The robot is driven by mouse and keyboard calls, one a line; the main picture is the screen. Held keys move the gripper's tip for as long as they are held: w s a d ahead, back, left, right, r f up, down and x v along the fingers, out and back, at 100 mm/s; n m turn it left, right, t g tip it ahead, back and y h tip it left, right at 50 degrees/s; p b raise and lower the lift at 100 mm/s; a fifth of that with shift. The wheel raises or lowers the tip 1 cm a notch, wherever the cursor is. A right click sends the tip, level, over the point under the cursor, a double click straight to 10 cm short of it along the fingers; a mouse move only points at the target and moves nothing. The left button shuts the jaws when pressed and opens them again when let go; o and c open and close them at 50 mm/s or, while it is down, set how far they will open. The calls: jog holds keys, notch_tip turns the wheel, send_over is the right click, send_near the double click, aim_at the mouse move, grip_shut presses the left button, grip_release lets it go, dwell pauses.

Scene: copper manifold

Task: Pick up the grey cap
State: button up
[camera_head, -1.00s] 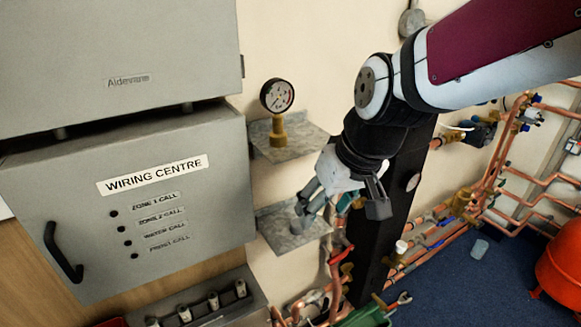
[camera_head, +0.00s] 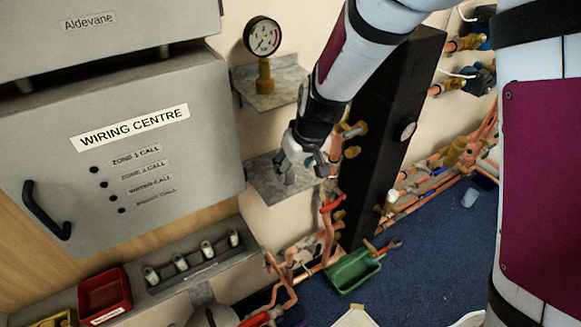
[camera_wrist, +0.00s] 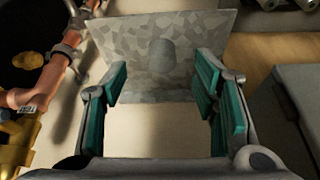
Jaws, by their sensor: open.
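The grey cap (camera_wrist: 162,56) shows in the wrist view as a small rounded grey piece on a mottled galvanized shelf (camera_wrist: 215,30). Its colour nearly blends with the metal. My gripper (camera_wrist: 160,78) is open, with teal pads on both sides and nothing between them. The cap lies ahead of the fingertips, roughly centred between them and apart from them. In the head view my gripper (camera_head: 290,166) is over the lower shelf (camera_head: 264,186) and largely covers where the cap stands, so I cannot make the cap out clearly there.
The wiring centre cabinet (camera_head: 130,185) stands left of the shelf. A pressure gauge (camera_head: 262,38) stands on the upper shelf (camera_head: 285,82). A black column (camera_head: 385,130) and copper pipes (camera_head: 328,235) are close on the right. A green tray (camera_head: 352,272) lies below on the blue floor.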

aim_at(290, 174)
jog(key=x, duration=0.4)
jog(key=shift+w+a+f, duration=0.2)
jog(key=shift+a, duration=0.05)
jog(key=c, duration=0.9)
jog(key=shift+s+r, duration=0.1)
jog(key=shift+r, duration=0.75)
jog(key=s+d+p, duration=0.1)
jog(key=s+d, duration=0.2)
jog(key=s, duration=0.2)
jog(key=s+d+p, duration=0.2)
jog(key=s+d, duration=0.1)
jog(key=s, duration=0.2)
jog(key=s+d+p, duration=0.2)
jog(key=s, duration=0.3)
jog(key=shift+s+d, duration=0.25)
jog(key=shift+d, duration=0.15)
